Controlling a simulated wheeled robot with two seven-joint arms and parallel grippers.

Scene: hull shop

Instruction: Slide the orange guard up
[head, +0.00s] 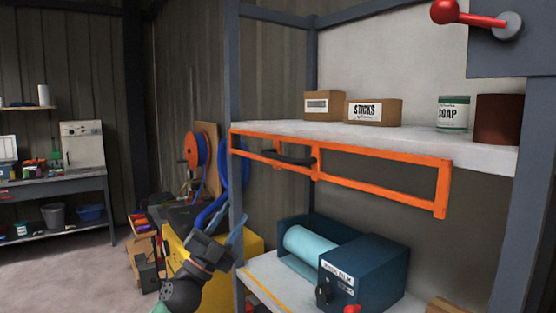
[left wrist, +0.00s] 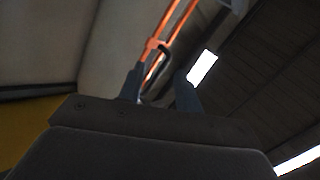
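The orange guard (head: 385,172) is a long rectangular frame with a middle bar, just below the front edge of the upper shelf. A black handle (head: 283,157) is on its left half. My left gripper (head: 226,222) is below and left of the handle, apart from the guard, pointing upward. In the left wrist view its two fingers (left wrist: 158,72) are spread with nothing held between them. The orange guard (left wrist: 172,30) and the dark curved handle (left wrist: 161,88) show beyond and between the fingertips. My right gripper is not in view.
The upper shelf (head: 285,128) holds two cardboard boxes (head: 373,111), a soap can (head: 453,113) and a brown container (head: 498,118). A blue machine (head: 365,275) with a roll stands on the lower shelf. A grey post (head: 236,200) is close to my left gripper. A red-knobbed lever (head: 470,17) is at upper right.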

